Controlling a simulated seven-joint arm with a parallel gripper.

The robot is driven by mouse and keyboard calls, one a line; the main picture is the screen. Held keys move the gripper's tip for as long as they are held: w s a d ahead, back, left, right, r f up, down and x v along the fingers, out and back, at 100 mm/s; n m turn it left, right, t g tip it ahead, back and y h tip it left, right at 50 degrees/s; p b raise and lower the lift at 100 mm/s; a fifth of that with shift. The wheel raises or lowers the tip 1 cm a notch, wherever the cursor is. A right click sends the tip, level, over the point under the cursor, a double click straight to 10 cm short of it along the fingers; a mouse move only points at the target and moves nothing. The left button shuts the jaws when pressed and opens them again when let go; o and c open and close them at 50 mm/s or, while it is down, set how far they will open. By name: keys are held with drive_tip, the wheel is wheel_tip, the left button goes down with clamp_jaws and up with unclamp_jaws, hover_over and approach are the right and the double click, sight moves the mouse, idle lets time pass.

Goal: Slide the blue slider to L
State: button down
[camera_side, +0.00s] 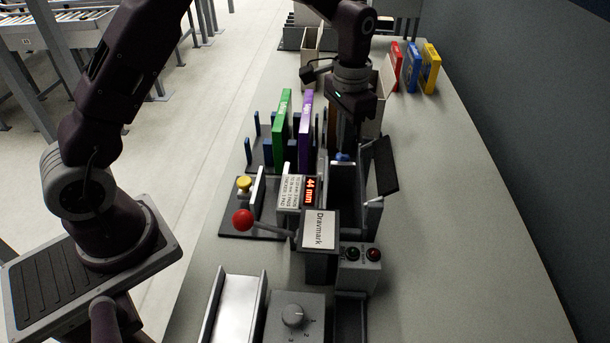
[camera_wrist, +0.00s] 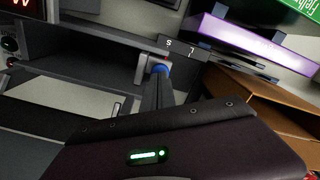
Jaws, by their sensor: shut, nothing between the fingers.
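The blue slider (camera_wrist: 161,69) is a small round blue knob on a grey bracket in the wrist view. It also shows as a small blue spot in the side view (camera_side: 342,157). A dark label plate (camera_wrist: 181,47) with S and L is beside it; the knob is nearer the S end. My gripper (camera_wrist: 158,80) is shut, with its fingertips right at the knob. In the side view my gripper (camera_side: 343,145) points down over the grey trough. I cannot tell whether the fingertips touch the knob; they partly cover it.
A black flap (camera_side: 383,165) stands tilted right of the trough. Green (camera_side: 281,130) and purple (camera_side: 306,130) boxes stand upright to the left. A red-knobbed lever (camera_side: 243,220), a Dravmark sign (camera_side: 319,230) and a red 44 mm display (camera_side: 311,191) are nearer.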

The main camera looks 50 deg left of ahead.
drive_tip(key=shift+f, duration=0.75)
drive_tip(key=shift+w+a, duration=0.1)
drive_tip(key=shift+w+a, duration=0.25)
drive_tip(key=shift+w+a, duration=0.65)
drive_tip(key=shift+a, duration=0.05)
drive_tip(key=shift+w+a, duration=0.25)
drive_tip(key=shift+w+a, duration=0.4)
drive_tip(key=shift+w, duration=0.05)
idle(0.3)
drive_tip(key=shift+r, duration=0.1)
drive_tip(key=shift+r, duration=2.95)
